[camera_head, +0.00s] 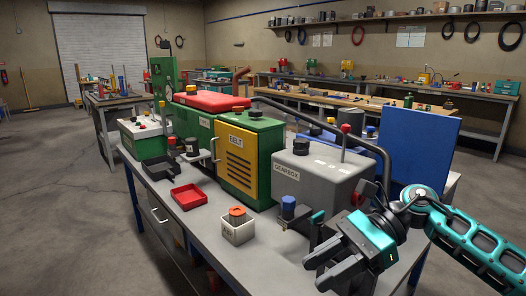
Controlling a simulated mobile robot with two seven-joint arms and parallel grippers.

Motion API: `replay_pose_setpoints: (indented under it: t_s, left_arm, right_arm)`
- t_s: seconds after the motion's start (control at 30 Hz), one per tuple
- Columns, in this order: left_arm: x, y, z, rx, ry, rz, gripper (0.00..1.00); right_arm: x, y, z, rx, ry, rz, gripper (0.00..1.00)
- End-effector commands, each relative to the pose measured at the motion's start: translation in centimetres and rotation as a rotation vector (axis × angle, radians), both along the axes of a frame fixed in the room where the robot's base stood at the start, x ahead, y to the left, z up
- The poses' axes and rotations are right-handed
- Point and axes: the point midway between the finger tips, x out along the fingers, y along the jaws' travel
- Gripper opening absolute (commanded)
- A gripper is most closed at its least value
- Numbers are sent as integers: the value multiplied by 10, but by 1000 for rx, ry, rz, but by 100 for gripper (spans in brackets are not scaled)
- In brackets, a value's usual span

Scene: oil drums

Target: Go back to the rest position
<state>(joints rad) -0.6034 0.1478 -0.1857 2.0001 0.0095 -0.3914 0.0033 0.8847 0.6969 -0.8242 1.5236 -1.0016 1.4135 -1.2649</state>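My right gripper (325,268) is at the lower right, above the front right part of the grey workbench (262,262). Its arm comes in from the right edge, teal and dark grey. A blue-capped fitting (288,207) stands on the bench just behind and left of the gripper. My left gripper is not in view.
On the bench stand a grey gearbox (315,180), a green and yellow belt unit (241,160), a red tray (188,197) and a white box with an orange-topped part (238,230). A blue panel (415,150) rises behind the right arm. Open floor (60,200) lies left.

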Motion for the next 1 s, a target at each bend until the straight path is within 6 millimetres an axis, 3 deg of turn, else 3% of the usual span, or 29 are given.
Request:
replay_pose_setpoints:
  t_s: [0.03,0.1,0.2,0.33,0.47,0.57,0.67,0.83,0.87,1.0]
  left_arm:
    - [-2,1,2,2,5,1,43]
    - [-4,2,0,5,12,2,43]
    - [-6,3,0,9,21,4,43]
    - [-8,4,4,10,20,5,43]
    - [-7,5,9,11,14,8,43]
    - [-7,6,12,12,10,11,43]
    - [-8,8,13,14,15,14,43]
    - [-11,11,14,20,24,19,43]
    - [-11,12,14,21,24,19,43]
    - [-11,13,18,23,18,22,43]
  right_arm:
    - [-7,21,0,98,111,-60,38]
    - [-10,43,5,228,271,-157,38]
    - [-9,61,11,404,529,-298,38]
    - [-1,67,11,620,906,-482,38]
    - [11,52,-6,824,1317,-665,38]
    - [15,32,-34,978,1648,-804,38]
    - [10,7,-74,1134,1984,-940,38]
    - [-31,-37,-158,1417,2535,-1159,38]
    - [-42,-44,-171,-1387,-2475,1126,38]
    - [-93,-65,-221,-1232,-2152,968,38]
